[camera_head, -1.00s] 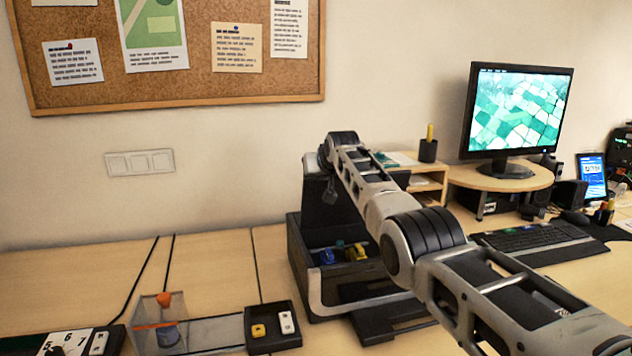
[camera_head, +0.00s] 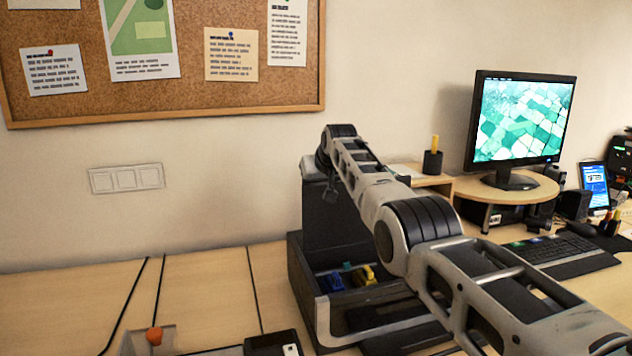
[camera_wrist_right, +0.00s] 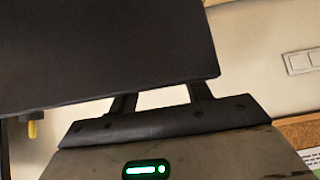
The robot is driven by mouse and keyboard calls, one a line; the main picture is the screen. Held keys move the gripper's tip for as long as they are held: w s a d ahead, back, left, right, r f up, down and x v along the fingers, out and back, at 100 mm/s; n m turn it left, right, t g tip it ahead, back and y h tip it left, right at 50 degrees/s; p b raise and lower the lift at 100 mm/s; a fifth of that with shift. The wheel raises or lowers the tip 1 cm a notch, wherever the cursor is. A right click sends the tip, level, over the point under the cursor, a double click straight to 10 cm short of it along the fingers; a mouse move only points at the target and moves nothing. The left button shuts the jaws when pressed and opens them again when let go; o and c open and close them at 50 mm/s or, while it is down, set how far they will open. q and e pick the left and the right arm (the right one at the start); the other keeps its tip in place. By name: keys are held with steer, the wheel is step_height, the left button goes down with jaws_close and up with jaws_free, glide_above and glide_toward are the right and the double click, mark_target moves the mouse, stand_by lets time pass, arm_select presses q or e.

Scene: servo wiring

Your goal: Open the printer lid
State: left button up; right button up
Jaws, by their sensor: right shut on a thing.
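The printer is a dark open-topped box (camera_head: 300,275) on the desk, with its dark lid (camera_head: 335,225) standing raised, about upright, at the back. Blue (camera_head: 334,281) and yellow (camera_head: 364,275) parts show inside it. My right gripper (camera_head: 330,190) is at the upper part of the lid and is shut on it; my arm hides part of the printer. In the right wrist view the lid is a broad dark panel (camera_wrist_right: 105,45) in front of the gripper, whose fingers (camera_wrist_right: 160,97) reach its lower edge in the picture. My left gripper is not in view.
A monitor (camera_head: 520,120) on a wooden stand, a keyboard (camera_head: 565,255) and a pen cup (camera_head: 432,162) are to the right. The desk left of the printer is mostly clear, crossed by thin black cables.

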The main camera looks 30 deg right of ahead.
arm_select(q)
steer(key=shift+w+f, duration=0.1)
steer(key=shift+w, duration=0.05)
arm_select(e)
steer(key=shift+w+f, duration=0.1)
steer(key=shift+f, duration=0.05)
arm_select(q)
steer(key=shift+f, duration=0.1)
arm_select(e)
steer(key=o, duration=1.4)
steer(key=shift+f, duration=0.1)
steer(key=shift+s+r+b, duration=0.4)
steer(key=shift+r+b, duration=0.1)
steer(key=shift+b, duration=0.2)
arm_select(q)
steer(key=b, duration=0.1)
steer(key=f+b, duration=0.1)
steer(key=b, duration=0.1)
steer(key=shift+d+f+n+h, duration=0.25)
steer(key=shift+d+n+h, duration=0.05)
arm_select(e)
steer(key=v, duration=1.4)
steer(key=shift+s+r, duration=0.1)
steer(key=shift+r, duration=0.3)
